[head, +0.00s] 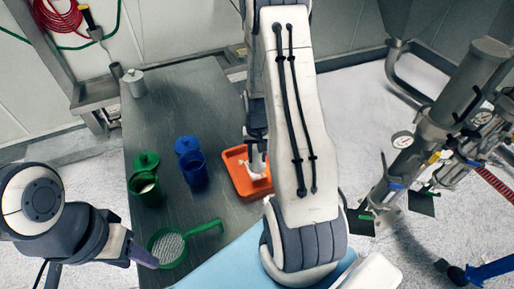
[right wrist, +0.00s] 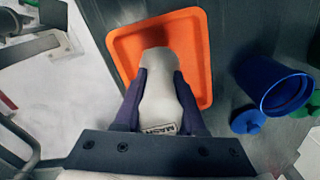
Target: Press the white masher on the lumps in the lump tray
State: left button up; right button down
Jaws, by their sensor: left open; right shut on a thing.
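The orange lump tray (head: 235,168) lies on the metal table and also shows in the right wrist view (right wrist: 203,35). My right gripper (right wrist: 159,78) is shut on the white masher (right wrist: 157,100), its purple fingers on both sides of the handle. The masher reaches over the tray; in the head view its white part (head: 254,172) shows small inside the tray outline. I cannot tell whether it touches the tray floor. No lumps can be made out; the masher and arm cover part of the tray. My left gripper (head: 145,258) is open and empty beside the green sieve.
A green-rimmed sieve (head: 168,247) lies at the table's front left. A green container (head: 143,184) and a blue container (head: 193,166) with their lids stand left of the tray. A grey canister (head: 134,82) is at the back. The table's far middle is clear.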

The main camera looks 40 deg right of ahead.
jog(key=shift+w+d, duration=0.1)
jog(key=shift+d, duration=0.2)
jog(key=shift+s+d, duration=0.25)
jog(key=shift+d, duration=0.15)
jog(key=shift+s+d, duration=0.2)
jog(key=shift+d, duration=0.05)
jog(key=shift+d+f, duration=0.15)
jog(key=shift+f, duration=0.05)
jog(key=shift+d+f+b, duration=0.1)
jog(key=shift+f+b, duration=0.2)
jog(key=shift+b, duration=0.15)
pick_arm(q)
jog(key=f+b, duration=0.2)
jog(key=f, duration=0.1)
jog(key=d+f+b, duration=0.1)
jog(key=b, duration=0.1)
jog(key=shift+w+f, duration=0.3)
jog(key=shift+f, duration=0.1)
pick_arm(e)
notch_tip(320, 180, down, 5)
jog(key=shift+r, duration=0.1)
pick_arm(q)
jog(key=shift+f+b, duration=0.4)
pick_arm(e)
jog(key=shift+f, duration=0.6)
jog(key=shift+r, duration=0.1)
